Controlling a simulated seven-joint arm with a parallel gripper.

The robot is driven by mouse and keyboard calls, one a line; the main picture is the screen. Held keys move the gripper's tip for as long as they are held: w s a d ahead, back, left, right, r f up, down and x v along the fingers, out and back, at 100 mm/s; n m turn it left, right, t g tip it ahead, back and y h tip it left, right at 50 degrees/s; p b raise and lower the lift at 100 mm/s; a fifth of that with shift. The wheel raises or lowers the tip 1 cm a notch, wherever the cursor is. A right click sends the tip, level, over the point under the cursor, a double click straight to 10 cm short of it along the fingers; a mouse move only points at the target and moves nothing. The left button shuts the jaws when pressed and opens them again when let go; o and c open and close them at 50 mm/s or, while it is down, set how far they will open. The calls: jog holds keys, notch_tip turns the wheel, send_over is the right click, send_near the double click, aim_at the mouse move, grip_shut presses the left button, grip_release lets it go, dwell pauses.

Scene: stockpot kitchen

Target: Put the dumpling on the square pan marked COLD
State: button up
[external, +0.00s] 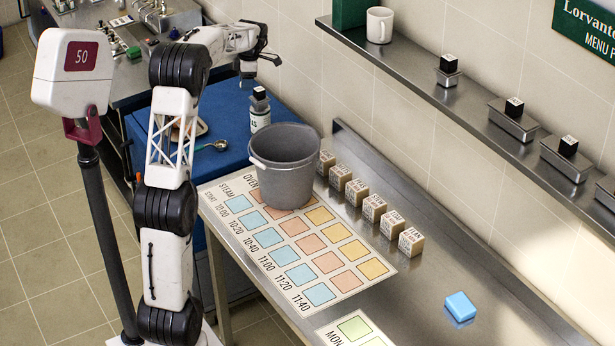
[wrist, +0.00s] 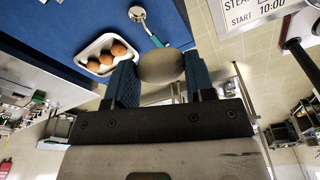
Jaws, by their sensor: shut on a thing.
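My gripper (wrist: 158,75) is shut on a rounded, grey-beige thing in the wrist view that looks like the dumpling (wrist: 160,66). It sits between the two blue finger pads, above the blue table. In the external view my arm's end is high over the back of that table, and the held thing cannot be made out. Several steel pans with black labelled cubes stand on the wall shelf at the right, including a small squarish pan (external: 449,79) and a longer pan (external: 512,122). Their labels are too small to read, so I cannot tell which is marked COLD.
A white tray (wrist: 82,61) of brown round items and a ladle (wrist: 138,14) lie on the blue table (external: 232,165). A bottle (external: 260,112) stands near the grey stockpot (external: 284,165). Several labelled blocks line the steel counter; a blue block (external: 460,307) lies farther right.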

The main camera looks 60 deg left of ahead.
notch_tip(320, 180, down, 5)
jog(key=shift+w+a+f, duration=0.1)
jog(key=shift+a, duration=0.05)
dwell(0.5)
send_over(259, 89)
jog(key=shift+d+f, duration=0.3)
jog(key=shift+f, duration=0.4)
dwell(0.4)
jog(key=shift+a, duration=0.1)
jog(key=shift+a, duration=0.1)
jog(key=shift+w+f, duration=0.1)
jog(key=shift+f, duration=1.7)
jog(key=shift+f, duration=0.15)
jog(key=o, duration=0.9)
